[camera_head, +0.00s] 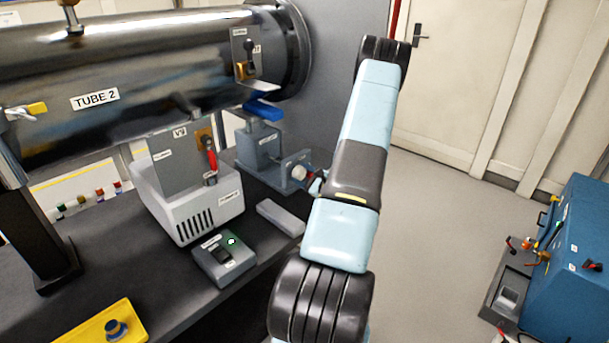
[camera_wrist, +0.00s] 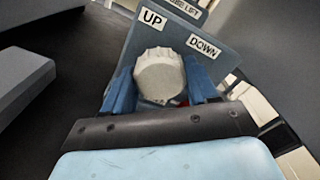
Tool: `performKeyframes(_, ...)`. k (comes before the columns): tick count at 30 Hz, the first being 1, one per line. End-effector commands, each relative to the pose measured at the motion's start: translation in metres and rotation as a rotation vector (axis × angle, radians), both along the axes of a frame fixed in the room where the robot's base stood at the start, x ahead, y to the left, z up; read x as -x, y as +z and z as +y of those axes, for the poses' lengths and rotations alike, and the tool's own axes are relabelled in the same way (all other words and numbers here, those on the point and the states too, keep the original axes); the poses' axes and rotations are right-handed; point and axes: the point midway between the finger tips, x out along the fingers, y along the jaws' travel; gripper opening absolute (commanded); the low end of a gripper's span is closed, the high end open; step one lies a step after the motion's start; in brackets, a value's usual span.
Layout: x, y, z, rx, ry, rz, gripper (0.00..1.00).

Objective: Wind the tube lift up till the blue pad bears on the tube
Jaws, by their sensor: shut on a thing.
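The tube lift (camera_head: 258,147) is a grey unit on the bench under the right end of the dark tube (camera_head: 150,75), labelled TUBE 2. Its blue pad (camera_head: 262,110) sits on top, close under the tube; I cannot tell whether they touch. The lift's pale ribbed knob (camera_wrist: 160,77) is on a plate marked UP (camera_wrist: 153,19) and DOWN (camera_wrist: 204,47). My gripper (camera_wrist: 160,88) is shut on the knob, with a blue finger on each side. In the head view the knob (camera_head: 298,171) shows beside my gripper (camera_head: 311,182), which is partly hidden by my arm.
Left of the lift stand a white vented pump unit (camera_head: 200,210) with a red-handled valve (camera_head: 211,160), a grey switch box (camera_head: 224,260) with a green light, and a grey block (camera_head: 281,217). A yellow tray (camera_head: 105,330) is front left. The floor right is clear up to a blue cabinet (camera_head: 570,260).

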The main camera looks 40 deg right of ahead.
Motion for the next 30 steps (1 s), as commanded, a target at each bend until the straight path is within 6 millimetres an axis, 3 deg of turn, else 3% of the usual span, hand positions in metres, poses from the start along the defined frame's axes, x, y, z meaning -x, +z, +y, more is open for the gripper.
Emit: performKeyframes(30, -0.0016, -0.0036, 0.0065, 0.958, 0.011, -0.078, 0.28)
